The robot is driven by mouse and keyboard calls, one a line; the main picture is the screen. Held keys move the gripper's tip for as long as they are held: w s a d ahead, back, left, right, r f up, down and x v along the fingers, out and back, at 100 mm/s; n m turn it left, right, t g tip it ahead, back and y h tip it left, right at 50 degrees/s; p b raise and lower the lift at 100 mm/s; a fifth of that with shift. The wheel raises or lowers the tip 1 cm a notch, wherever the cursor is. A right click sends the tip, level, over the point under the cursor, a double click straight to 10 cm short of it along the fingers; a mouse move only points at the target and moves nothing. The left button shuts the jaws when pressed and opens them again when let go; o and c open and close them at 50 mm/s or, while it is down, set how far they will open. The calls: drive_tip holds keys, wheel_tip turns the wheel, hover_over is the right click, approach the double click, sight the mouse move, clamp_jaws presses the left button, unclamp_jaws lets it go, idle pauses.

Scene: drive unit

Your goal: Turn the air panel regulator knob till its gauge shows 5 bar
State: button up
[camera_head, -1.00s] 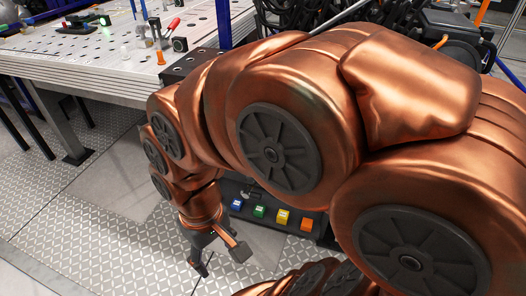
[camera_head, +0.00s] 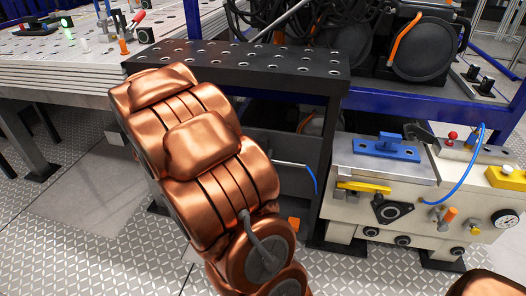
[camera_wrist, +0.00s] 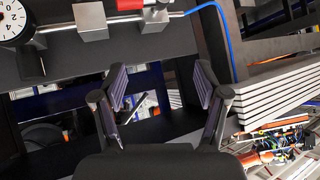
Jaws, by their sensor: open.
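A round white gauge (camera_wrist: 14,22) shows cut off at the upper left of the wrist view, with large dark digits. I cannot read its pressure surely. A dark block (camera_wrist: 31,66) sits just below it and may be part of the regulator; I cannot pick out the knob for certain. A metal pipe with blocks (camera_wrist: 91,21) runs right from the gauge to a red part (camera_wrist: 130,4) and a blue hose (camera_wrist: 226,35). My gripper (camera_wrist: 160,88) is open and empty, apart from these parts. In the head view my arm hides the gripper and the gauge.
A black perforated table (camera_head: 250,62) stands behind my arm, with a blue hose (camera_head: 312,176) below it. A cream fixture bench (camera_head: 345,208) with another gauge (camera_head: 507,219) is at the right. Patterned floor (camera_head: 75,235) lies open at the left.

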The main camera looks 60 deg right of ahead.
drive_tip(key=s+d+f+m+g+h+b, duration=0.1)
drive_tip(key=s+d+f+m+h+b, duration=0.15)
drive_tip(key=d, duration=0.45)
drive_tip(key=s+d+f+m+g+h+b, duration=0.1)
drive_tip(key=d+f+h, duration=0.25)
drive_tip(key=d, duration=0.25)
drive_tip(key=m+g+h+b, duration=0.2)
drive_tip(key=g+h+b, duration=0.2)
approach(260, 145)
drive_tip(key=w+d, duration=0.1)
drive_tip(key=d, duration=0.3)
drive_tip(key=shift+s+d+f+h, duration=0.15)
drive_tip(key=shift+d+f+h, duration=0.1)
drive_tip(key=shift+f+h, duration=0.25)
drive_tip(key=shift+s+d+r, duration=0.1)
drive_tip(key=shift+d, duration=0.35)
drive_tip(key=shift+w+d, duration=0.2)
drive_tip(key=shift+d, duration=1.5)
drive_tip(key=shift+w+d, duration=0.2)
drive_tip(key=shift+d, duration=1.5)
drive_tip(key=shift+c, duration=0.4)
drive_tip(key=c, duration=1.1)
